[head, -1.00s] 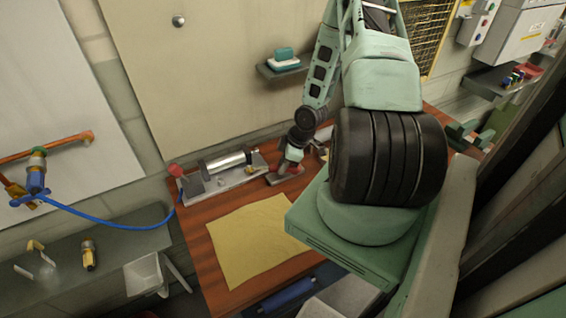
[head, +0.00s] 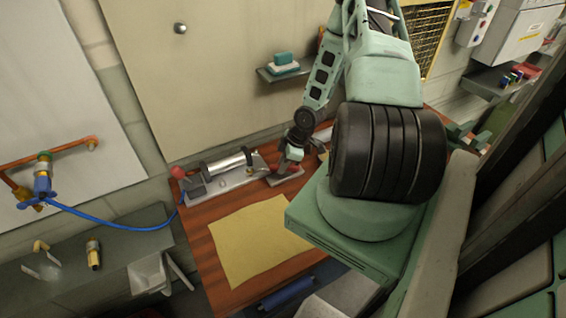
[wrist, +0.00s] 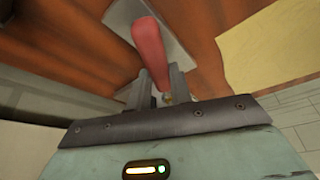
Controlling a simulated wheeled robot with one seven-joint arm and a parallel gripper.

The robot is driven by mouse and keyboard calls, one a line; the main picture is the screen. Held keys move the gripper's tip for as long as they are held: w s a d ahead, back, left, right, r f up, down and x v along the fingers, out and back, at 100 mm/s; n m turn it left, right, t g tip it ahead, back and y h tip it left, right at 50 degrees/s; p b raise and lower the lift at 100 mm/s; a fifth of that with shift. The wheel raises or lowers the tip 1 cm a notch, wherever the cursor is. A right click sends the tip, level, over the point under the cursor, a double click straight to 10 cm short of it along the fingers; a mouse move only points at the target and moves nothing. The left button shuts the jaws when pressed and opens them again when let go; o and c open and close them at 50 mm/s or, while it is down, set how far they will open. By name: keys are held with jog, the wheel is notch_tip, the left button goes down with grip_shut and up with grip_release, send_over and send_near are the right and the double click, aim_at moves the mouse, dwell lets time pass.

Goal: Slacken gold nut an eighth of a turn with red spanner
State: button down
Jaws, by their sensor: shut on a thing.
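My gripper (wrist: 157,88) is shut on the red spanner (wrist: 150,48); its thick red handle runs up the wrist view from between the two fingers. Beyond it is a grey plate (wrist: 178,22) on the wooden bench. A small gold-coloured bit (wrist: 168,99) shows by the fingers; I cannot tell whether it is the gold nut. The spanner's jaw end is not clearly seen. In the head view my gripper (head: 291,163) is low over the bench's back, right of the metal cylinder fixture (head: 232,163), with small red parts beside it.
A yellow cloth (head: 255,240) lies flat on the bench (head: 200,250). A wall shelf (head: 285,71) holds a teal-and-white item above my gripper. A blue hose (head: 110,225) hangs at the left. A grey side shelf (head: 70,260) carries small items.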

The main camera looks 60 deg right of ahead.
jog(key=shift+w+d+n+p, duration=0.6)
jog(key=shift+n+p, duration=0.1)
jog(key=shift+p, duration=1.55)
jog(key=shift+r, duration=0.1)
jog(key=shift+w+d+n+g+y+p, duration=0.25)
jog(key=shift+n+p, duration=0.25)
jog(key=shift+p, duration=0.4)
jog(key=shift+w, duration=0.25)
jog(key=shift+w+d+n+b, duration=0.25)
jog(key=shift+d+n+b, duration=0.05)
jog(key=shift+n+b, duration=0.2)
jog(key=shift+g, duration=0.25)
jog(key=shift+w+d+n+y+b, duration=0.2)
jog(key=shift+w+n+y+b, duration=0.1)
jog(key=shift+b, duration=0.2)
jog(key=shift+w+d+n+b, duration=0.25)
jog(key=shift+w+n+b, duration=0.25)
jog(key=shift+n+b, duration=0.1)
